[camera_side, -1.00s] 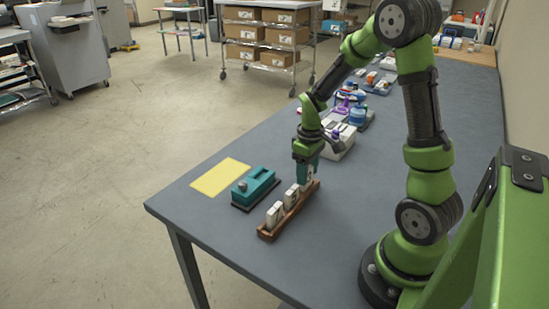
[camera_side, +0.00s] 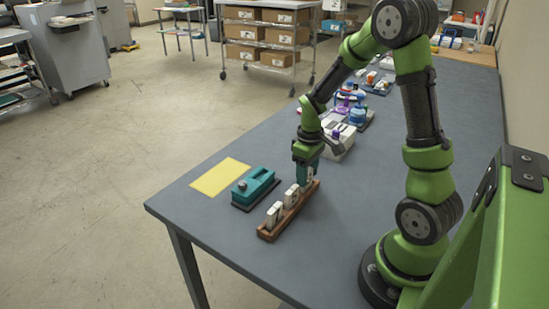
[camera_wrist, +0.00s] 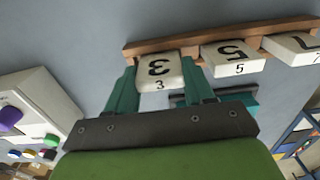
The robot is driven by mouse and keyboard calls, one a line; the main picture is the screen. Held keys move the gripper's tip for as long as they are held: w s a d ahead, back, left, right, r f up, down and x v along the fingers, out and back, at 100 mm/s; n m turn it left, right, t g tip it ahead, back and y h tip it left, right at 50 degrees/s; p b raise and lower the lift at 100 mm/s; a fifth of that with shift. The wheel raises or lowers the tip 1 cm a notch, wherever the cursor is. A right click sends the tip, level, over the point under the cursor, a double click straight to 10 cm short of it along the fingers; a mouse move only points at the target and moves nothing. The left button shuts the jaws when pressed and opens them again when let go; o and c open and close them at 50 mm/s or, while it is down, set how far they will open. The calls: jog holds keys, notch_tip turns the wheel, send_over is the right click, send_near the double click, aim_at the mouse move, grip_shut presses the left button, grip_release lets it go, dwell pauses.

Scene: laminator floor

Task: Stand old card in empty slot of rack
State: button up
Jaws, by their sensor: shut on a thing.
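The wooden rack (camera_side: 266,235) lies on the grey table and also shows at the top of the wrist view (camera_wrist: 140,47). My gripper (camera_side: 307,180) is over the rack's far end, pointing down. In the wrist view its teal fingers (camera_wrist: 160,92) are shut on a white card marked 3 (camera_wrist: 158,72). That card's far edge meets the rack; how deep it sits in a slot is hidden. A card marked 5 (camera_wrist: 234,58) and another white card (camera_wrist: 292,48) stand in the rack to its right. In the side view the held card is mostly hidden by the fingers.
A teal device on a dark base (camera_side: 255,188) sits left of the rack, with a yellow sheet (camera_side: 220,177) beyond it. A pale box with coloured knobs (camera_side: 340,143) stands behind my gripper.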

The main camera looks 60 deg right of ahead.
jog(key=shift+f, duration=0.25)
dwell(0.5)
jog(key=o, duration=1.1)
jog(key=shift+o, duration=0.5)
jog(key=shift+o, duration=1.1)
jog(key=shift+r, duration=0.1)
jog(key=shift+r, duration=3.65)
